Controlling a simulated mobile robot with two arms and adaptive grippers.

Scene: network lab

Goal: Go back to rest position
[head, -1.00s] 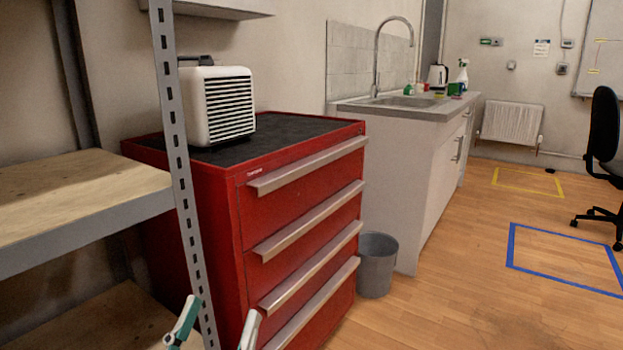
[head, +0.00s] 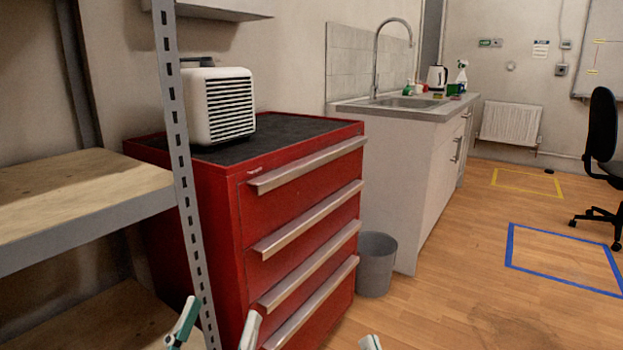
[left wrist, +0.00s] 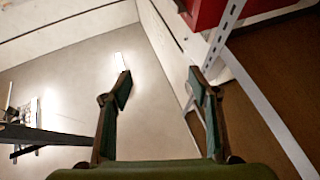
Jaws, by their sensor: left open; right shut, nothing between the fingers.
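My left gripper (head: 223,310) shows at the bottom of the head view, in front of the red drawer cabinet. Its two fingers stand apart with nothing between them. The left wrist view shows the same open gripper (left wrist: 158,75), empty against the room behind it. The tip of my right gripper (head: 370,342) just shows at the bottom edge of the head view. It is shut and holds nothing; the rest of it is out of frame.
A metal shelf unit (head: 90,215) with wooden boards stands at the left. The red drawer cabinet (head: 205,240) carries a white heater (head: 217,105). A grey bin (head: 376,265) stands beside the cabinet, before the sink counter (head: 395,170).

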